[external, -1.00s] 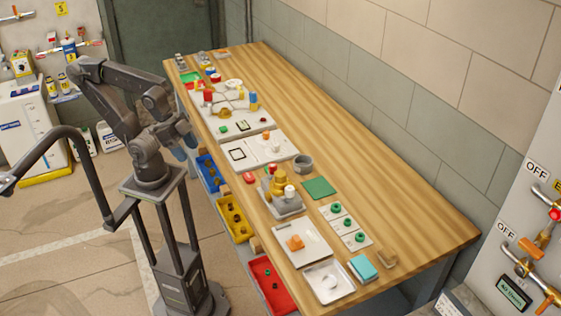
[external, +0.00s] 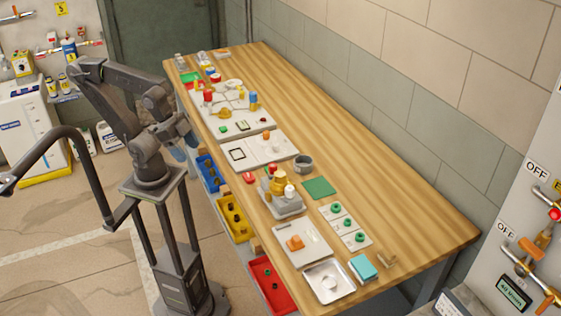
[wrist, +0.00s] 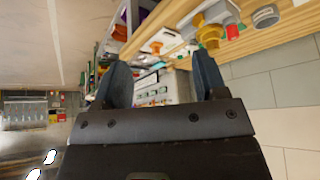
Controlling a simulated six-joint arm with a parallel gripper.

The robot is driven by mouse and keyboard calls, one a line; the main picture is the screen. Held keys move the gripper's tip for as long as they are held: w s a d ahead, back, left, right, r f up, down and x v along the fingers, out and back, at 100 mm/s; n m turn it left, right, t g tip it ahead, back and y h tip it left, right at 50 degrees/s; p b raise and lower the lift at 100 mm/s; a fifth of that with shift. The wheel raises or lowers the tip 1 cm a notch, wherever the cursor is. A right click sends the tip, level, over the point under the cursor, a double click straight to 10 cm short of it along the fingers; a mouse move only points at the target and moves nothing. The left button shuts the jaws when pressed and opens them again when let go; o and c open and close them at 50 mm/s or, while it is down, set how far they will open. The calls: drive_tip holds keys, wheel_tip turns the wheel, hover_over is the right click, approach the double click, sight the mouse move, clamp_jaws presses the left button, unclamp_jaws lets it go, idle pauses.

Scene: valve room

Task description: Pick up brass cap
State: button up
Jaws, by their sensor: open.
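A gold-coloured stepped piece (external: 278,181), which looks like the brass cap, stands on a grey block (external: 283,206) near the middle of the workbench. A white round-topped piece (external: 289,191) stands close in front of it. The gold piece also shows at the top of the wrist view (wrist: 209,36). My gripper (external: 183,147) is at the bench's left side, away from the gold piece. In the wrist view my gripper (wrist: 162,80) has its two fingers wide apart with nothing between them.
A grey cup (external: 303,164) and a green square (external: 320,188) lie near the grey block. A white tray with an orange piece (external: 295,243) is nearer the front. Blue, yellow and red bins (external: 268,285) line the left side. The bench's right side is largely clear.

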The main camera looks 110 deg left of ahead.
drive_tip(key=shift+o, duration=1.4)
drive_tip(key=shift+r, duration=0.1)
drive_tip(key=w+a+r+m+g, duration=0.25)
drive_tip(key=w+m, duration=0.25)
drive_tip(key=w, duration=0.3)
drive_tip(key=m+g+y, duration=0.2)
drive_tip(key=m+g, duration=0.2)
drive_tip(key=m, duration=0.6)
approach(280, 173)
drive_tip(key=shift+t, duration=0.25)
drive_tip(key=f, duration=0.4)
drive_tip(key=a+f, duration=0.1)
drive_tip(key=f, duration=0.1)
drive_tip(key=shift+s+f, duration=0.15)
drive_tip(key=shift+f, duration=0.2)
drive_tip(key=shift+s+a+f, duration=0.1)
drive_tip(key=shift+a+f, duration=0.05)
drive_tip(key=shift+f, duration=0.7)
drive_tip(key=shift+s+a+f, duration=0.1)
drive_tip(key=shift+a+f, duration=0.1)
drive_tip(key=shift+f, duration=0.65)
drive_tip(key=shift+s+a+f, duration=0.1)
drive_tip(key=shift+a+f, duration=0.05)
drive_tip(key=shift+f, duration=0.7)
